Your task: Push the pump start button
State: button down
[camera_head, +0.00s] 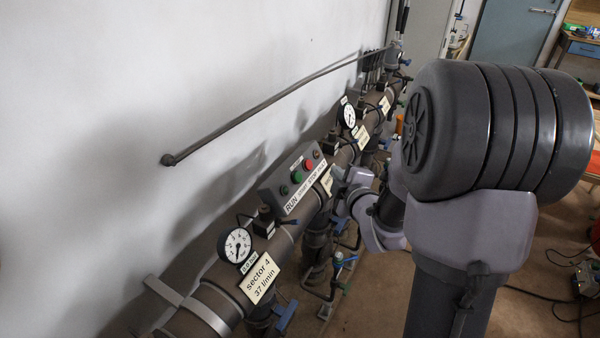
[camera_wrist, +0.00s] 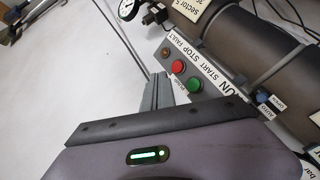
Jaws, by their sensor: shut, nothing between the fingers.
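The pump control box (camera_head: 272,192) is grey and sits on the pipe, with a label strip reading RUN, START, STOP, FAULT. The green start button (camera_head: 297,177) is between a dark run lamp and the red stop button (camera_head: 308,164). In the wrist view the green button (camera_wrist: 195,84) is right of my gripper (camera_wrist: 158,78), and the red one (camera_wrist: 178,67) is nearer the fingertips. My gripper is shut and empty, its fingertips appearing beside the box's edge. I cannot tell the depth gap. In the head view my arm hides most of my gripper.
The manifold pipe (camera_head: 212,298) runs along the white wall with a pressure gauge (camera_head: 235,245), a sector 4 label (camera_head: 259,277) and blue-handled valves. A long grey rod (camera_head: 265,105) stands off the wall above. The floor at right has cables.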

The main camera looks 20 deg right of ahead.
aim_at(298, 177)
jog(key=w+a+f+b, duration=0.3)
jog(key=w+a+f, duration=0.1)
jog(key=w, duration=0.2)
jog(key=shift+a+f, duration=0.2)
jog(key=shift+a, duration=0.15)
jog(key=shift+w+f+b, duration=0.1)
jog(key=shift+b, duration=0.35)
dwell(1.6)
jog(key=shift+w+a+f+b, duration=0.1)
jog(key=shift+w+a+b, duration=0.15)
jog(key=shift+b, duration=0.15)
jog(key=shift+w+a+f+b, duration=0.25)
jog(key=shift+w+f+b, duration=0.05)
jog(key=shift+b, duration=0.25)
dwell(0.6)
jog(key=shift+s+d+r, duration=0.45)
jog(key=shift+s+r, duration=0.05)
jog(key=shift+s, duration=0.15)
